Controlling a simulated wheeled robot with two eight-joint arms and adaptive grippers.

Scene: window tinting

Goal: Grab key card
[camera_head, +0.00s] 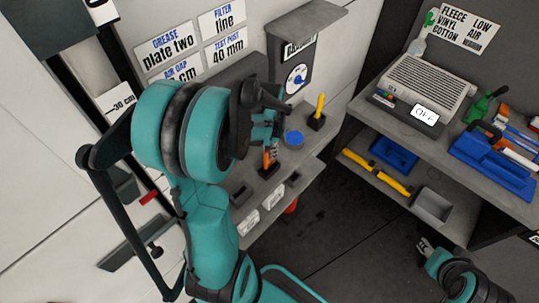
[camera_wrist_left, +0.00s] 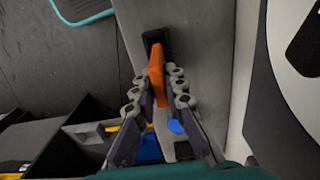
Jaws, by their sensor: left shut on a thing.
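A flat orange piece, which looks like the key card, stands upright above a small black holder in the left wrist view (camera_wrist_left: 156,68). My left gripper (camera_wrist_left: 155,98) has its two fingers on either side of it and is shut on it. In the head view my left gripper (camera_head: 270,130) is over the grey shelf, with the orange piece (camera_head: 267,158) partly hidden below it, above the black holder (camera_head: 268,171). I cannot tell whether its lower end is still in the holder. My right gripper (camera_head: 427,247) is at the lower right, small and dark, away from the shelf.
On the grey shelf (camera_head: 310,143) are a blue round thing (camera_head: 294,138) and a yellow piece (camera_head: 320,104) in a black base. A wall box with a dial (camera_head: 296,79) hangs above. A workbench with blue trays (camera_head: 490,165) stands right. Open floor lies between.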

